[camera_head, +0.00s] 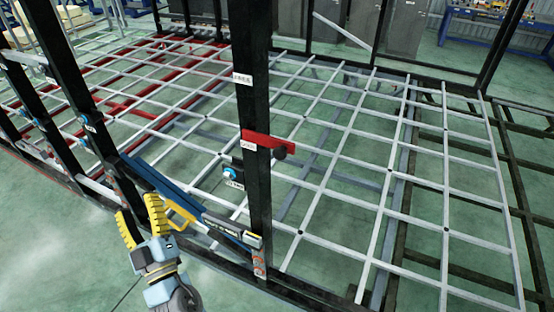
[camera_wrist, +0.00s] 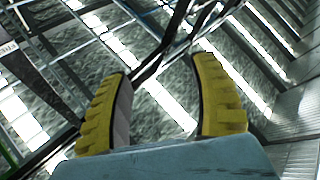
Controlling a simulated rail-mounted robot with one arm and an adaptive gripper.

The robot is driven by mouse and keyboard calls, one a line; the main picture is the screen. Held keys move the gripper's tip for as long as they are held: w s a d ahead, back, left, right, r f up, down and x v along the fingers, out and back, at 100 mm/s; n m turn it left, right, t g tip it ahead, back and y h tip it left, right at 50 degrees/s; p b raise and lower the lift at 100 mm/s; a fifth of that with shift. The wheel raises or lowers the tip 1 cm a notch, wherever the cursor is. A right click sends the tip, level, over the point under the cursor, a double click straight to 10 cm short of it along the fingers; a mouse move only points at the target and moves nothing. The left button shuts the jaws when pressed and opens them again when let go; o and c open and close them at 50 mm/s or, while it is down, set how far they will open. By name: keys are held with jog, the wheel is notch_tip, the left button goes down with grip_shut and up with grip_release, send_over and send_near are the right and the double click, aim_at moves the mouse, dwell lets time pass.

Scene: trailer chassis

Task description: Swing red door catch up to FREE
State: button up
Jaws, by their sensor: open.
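The red door catch (camera_head: 272,142) is a flat red bar on the black upright post (camera_head: 256,105). It lies nearly level and sticks out to the right, with a dark round knob (camera_head: 280,153) at its right end. A small white label (camera_head: 248,146) sits by its left end and another label (camera_head: 243,79) is higher on the post; I cannot read them surely. My gripper (camera_head: 137,207) is open and empty, low and left of the catch, apart from it. Its yellow fingers (camera_wrist: 160,72) show in the wrist view, where I cannot see the catch.
A blue bar (camera_head: 180,193) with a yellow handle (camera_head: 181,217) lies between my gripper and the post. A blue-ended knob (camera_head: 230,172) is left of the post below the catch. More black posts (camera_head: 87,120) stand left. A pale grid deck (camera_head: 345,160) spreads behind.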

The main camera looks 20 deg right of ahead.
jog(key=d+r+m+g+h+b, duration=0.1)
jog(key=d+r+m+h+b, duration=0.15)
jog(key=d+m+h, duration=0.45)
jog(key=m+g+h+b, duration=0.4)
jog(key=m+g+h, duration=0.6)
jog(key=m, duration=0.1)
send_near(279, 154)
jog(key=p+x, duration=0.3)
jog(key=x, duration=0.7)
jog(key=shift+w+d, duration=0.15)
jog(key=shift+w, duration=0.1)
grip_shut()
jog(key=shift+p, duration=0.3)
